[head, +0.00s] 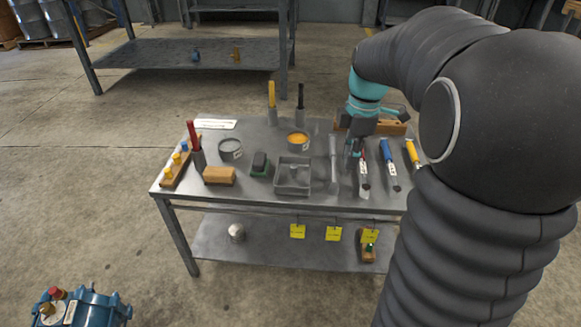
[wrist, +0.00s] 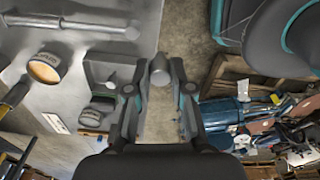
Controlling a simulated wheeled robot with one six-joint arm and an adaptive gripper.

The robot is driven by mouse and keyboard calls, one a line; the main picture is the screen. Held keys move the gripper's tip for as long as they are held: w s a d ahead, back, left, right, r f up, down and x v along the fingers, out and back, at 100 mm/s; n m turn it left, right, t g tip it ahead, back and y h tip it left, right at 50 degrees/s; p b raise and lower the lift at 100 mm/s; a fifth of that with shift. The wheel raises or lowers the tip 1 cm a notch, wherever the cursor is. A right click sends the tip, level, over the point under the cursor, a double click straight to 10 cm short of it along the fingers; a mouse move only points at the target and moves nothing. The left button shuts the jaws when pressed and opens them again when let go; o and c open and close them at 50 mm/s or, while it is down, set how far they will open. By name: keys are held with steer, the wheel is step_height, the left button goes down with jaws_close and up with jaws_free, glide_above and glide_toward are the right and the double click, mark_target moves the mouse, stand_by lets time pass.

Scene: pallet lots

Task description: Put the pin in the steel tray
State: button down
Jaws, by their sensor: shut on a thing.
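My gripper (wrist: 160,88) is shut on the pin (wrist: 160,68), a grey piece with a rounded end, held between its fingertips in the wrist view. In the head view my gripper (head: 356,143) is over the right half of the table; I cannot make out the pin there. The steel tray (head: 293,190) is a small grey square tray near the table's front edge, left of my gripper. It also shows in the wrist view (wrist: 112,60), left of the pin and apart from it.
A long grey tool (head: 333,160) lies right of the tray, and a dark green block (head: 260,165) sits left of it. An orange-filled tin (head: 298,140) stands behind. Red, blue (head: 390,165) and yellow-handled tools lie at right. Upright handles (head: 271,95) rise at the back.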

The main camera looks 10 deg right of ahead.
steer(key=w+a+f, duration=0.2)
steer(key=w, duration=0.1)
steer(key=w+a+f, duration=0.2)
steer(key=a, duration=0.1)
steer(key=w+a+f, duration=0.3)
steer(key=shift+w+a, duration=0.25)
steer(key=shift+w, duration=0.1)
steer(key=shift+f, duration=2)
steer(key=shift+f, duration=0.15)
steer(key=c, duration=1.3)
jaws_free()
